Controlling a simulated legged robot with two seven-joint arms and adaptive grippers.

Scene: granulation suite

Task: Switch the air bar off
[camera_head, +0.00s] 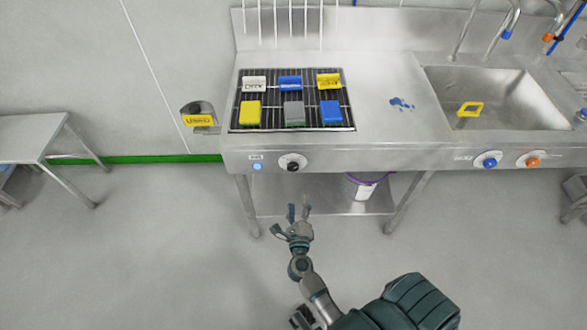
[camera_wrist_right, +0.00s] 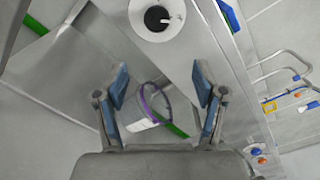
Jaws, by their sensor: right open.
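The air bar's control is a round white dial with a black knob (camera_head: 292,162) on the front panel of the steel bench, below the slatted grate (camera_head: 238,118). A small blue light (camera_head: 257,167) and a small label sit left of it. The wrist view shows the knob (camera_wrist_right: 157,17) at the top, with a white mark on it. My right gripper (camera_head: 298,212) is open and empty, below and in front of the panel, apart from the knob. Its fingers (camera_wrist_right: 160,80) are spread wide in the wrist view. My left gripper is not in view.
Yellow, grey, blue and white blocks lie on the grate. A yellow holder (camera_head: 199,120) sticks out at the bench's left. Blue (camera_head: 488,161) and orange (camera_head: 533,161) knobs are under the sink (camera_head: 520,118). A white bucket (camera_head: 362,187) stands on the lower shelf.

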